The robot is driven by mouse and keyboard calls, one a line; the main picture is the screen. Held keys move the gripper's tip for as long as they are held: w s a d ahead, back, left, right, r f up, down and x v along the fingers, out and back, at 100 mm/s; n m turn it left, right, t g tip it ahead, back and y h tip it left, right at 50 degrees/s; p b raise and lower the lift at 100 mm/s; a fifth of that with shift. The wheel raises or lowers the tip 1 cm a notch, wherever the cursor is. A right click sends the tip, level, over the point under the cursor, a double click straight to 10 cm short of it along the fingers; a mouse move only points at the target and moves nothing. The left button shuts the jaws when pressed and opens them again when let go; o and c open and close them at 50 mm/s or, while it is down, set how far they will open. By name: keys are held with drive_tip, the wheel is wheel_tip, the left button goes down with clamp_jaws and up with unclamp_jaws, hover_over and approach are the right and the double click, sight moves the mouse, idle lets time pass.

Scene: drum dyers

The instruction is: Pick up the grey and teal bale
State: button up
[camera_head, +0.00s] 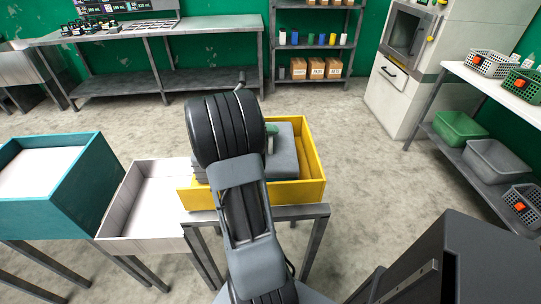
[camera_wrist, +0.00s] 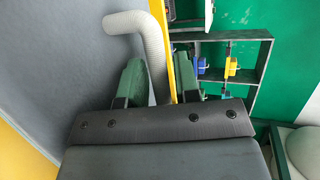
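A grey, blue-tinted bale (camera_head: 286,152) lies in the yellow bin (camera_head: 313,188), partly hidden behind my arm. In the wrist view its broad grey face (camera_wrist: 50,70) fills the left side. A pale ribbed, bent piece like a handle (camera_wrist: 148,35) stands out beside that face. My gripper (camera_wrist: 158,85) has two green fingers, set apart, with the ribbed piece running between them. Contact cannot be made out. In the head view my gripper is mostly hidden by my arm, with a green bit showing over the bale. Teal on the bale is not clear.
A white bin (camera_head: 125,243) and a teal bin (camera_head: 93,178) stand left of the yellow bin. A metal workbench (camera_head: 140,38) and a shelf with boxes (camera_head: 317,45) are at the back. A white machine (camera_head: 403,100) and a rack stand right. Open floor lies between.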

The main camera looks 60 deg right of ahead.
drive_tip(key=shift+c, duration=0.2)
clamp_jaws()
idle(1.1)
